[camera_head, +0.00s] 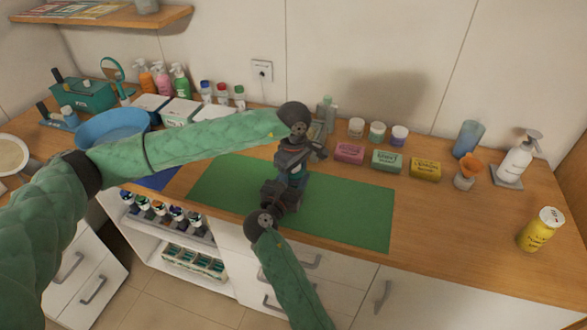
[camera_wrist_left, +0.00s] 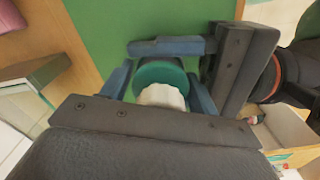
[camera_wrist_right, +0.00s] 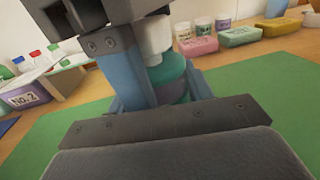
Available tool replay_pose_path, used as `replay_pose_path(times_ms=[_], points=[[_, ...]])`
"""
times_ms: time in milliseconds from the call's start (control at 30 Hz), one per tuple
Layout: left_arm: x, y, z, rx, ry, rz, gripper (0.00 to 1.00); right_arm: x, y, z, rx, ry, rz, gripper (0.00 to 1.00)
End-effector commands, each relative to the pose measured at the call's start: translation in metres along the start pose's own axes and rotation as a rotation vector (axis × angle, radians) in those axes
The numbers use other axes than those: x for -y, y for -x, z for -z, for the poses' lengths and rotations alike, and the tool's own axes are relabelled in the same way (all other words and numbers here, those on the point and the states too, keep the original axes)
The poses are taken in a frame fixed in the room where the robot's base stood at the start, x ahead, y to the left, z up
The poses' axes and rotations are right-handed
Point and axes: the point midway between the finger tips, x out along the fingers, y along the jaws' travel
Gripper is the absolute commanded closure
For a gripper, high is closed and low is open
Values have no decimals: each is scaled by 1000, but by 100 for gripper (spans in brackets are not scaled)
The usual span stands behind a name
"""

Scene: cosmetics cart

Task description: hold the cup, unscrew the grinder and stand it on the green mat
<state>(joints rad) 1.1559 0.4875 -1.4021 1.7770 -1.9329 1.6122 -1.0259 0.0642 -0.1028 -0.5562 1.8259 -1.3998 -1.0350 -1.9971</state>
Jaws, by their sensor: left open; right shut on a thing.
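The grinder's white top (camera_wrist_right: 155,36) stands upright over a teal band and a greyish lower body, the cup (camera_wrist_right: 174,92), in the right wrist view. My right gripper (camera_head: 285,195) is shut around the lower part, just over the green mat (camera_head: 345,213). My left gripper (camera_head: 296,163) is above it, open, with its fingers around the upper part. In the left wrist view the white top (camera_wrist_left: 163,97) and a teal disc show between its blue fingers. In the head view both grippers hide most of the piece. I cannot tell where grinder and cup join.
Pink (camera_head: 349,152), green (camera_head: 387,160) and yellow (camera_head: 425,168) soap boxes stand behind the mat. Small jars (camera_head: 377,131) stand behind them. A blue bowl (camera_head: 112,128) is at left; a yellow bottle (camera_head: 540,229) is at far right. The mat's right part is clear.

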Motion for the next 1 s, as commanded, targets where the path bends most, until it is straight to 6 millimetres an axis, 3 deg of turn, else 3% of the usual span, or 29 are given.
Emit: replay_pose_path(times_ms=[167, 367, 567, 767, 1000], points=[[0, 0, 0, 0, 0, 0, 40, 0, 0, 0, -1, 0, 0, 100], [0, 0, 0, 0, 0, -1, 75, 0, 0, 0, -1, 0, 0, 100], [0, 0, 0, 0, 80, -1, 75, 0, 0, 0, -1, 1, 0, 100], [-1, 1, 0, 1, 343, -3, 75, 0, 0, 1, -1, 1, 0, 100], [-1, 2, 0, 0, 353, -3, 76, 0, 0, 1, -1, 1, -1, 100]])
